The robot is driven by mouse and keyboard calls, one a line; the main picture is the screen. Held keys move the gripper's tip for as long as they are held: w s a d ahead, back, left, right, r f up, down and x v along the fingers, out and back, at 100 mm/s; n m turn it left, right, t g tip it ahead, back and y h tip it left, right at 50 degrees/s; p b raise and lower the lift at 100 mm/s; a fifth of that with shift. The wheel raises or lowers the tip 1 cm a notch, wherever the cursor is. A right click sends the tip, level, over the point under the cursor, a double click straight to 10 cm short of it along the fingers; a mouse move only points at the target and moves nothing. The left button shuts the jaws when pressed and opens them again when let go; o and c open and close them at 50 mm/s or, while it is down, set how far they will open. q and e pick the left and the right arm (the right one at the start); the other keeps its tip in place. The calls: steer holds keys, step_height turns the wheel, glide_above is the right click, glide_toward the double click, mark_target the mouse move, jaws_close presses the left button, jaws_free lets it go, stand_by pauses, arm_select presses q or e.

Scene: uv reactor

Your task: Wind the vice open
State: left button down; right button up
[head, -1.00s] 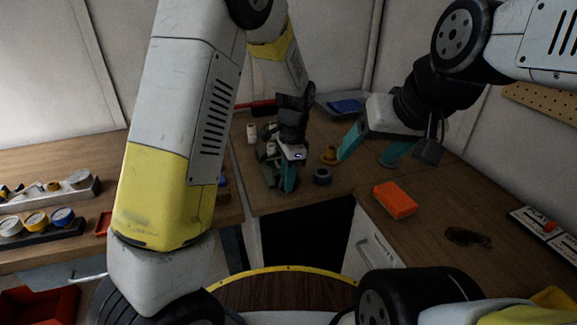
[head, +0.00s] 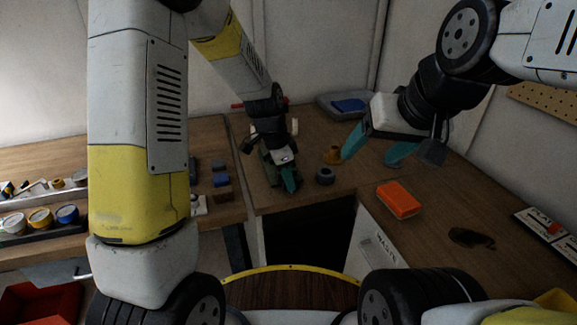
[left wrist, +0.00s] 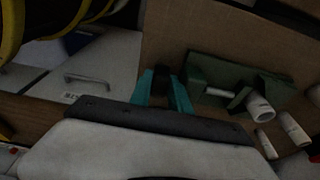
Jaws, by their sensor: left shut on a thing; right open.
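The green vice (left wrist: 225,78) lies on the wooden bench in the left wrist view, with a pale rod along it. In the head view it is mostly hidden behind my left gripper (head: 289,180). My left gripper also shows in the left wrist view (left wrist: 164,88). Its teal fingers are shut on a small dark piece (left wrist: 161,72) beside the vice's left end, which looks like the vice's handle. How it joins the vice is not clear. My right gripper (head: 378,148) is open and empty, above the bench to the right.
A dark ring (head: 325,176) and a yellow-brown piece (head: 333,155) stand right of the left gripper. A grey tray with a blue item (head: 348,105) is at the back. White cylinders (left wrist: 262,107) are near the vice.

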arm_select(q)
steer(key=c, duration=1.5)
jaws_free()
steer(key=v, duration=0.7)
steer(key=shift+r, duration=0.4)
steer(key=shift+a, duration=0.1)
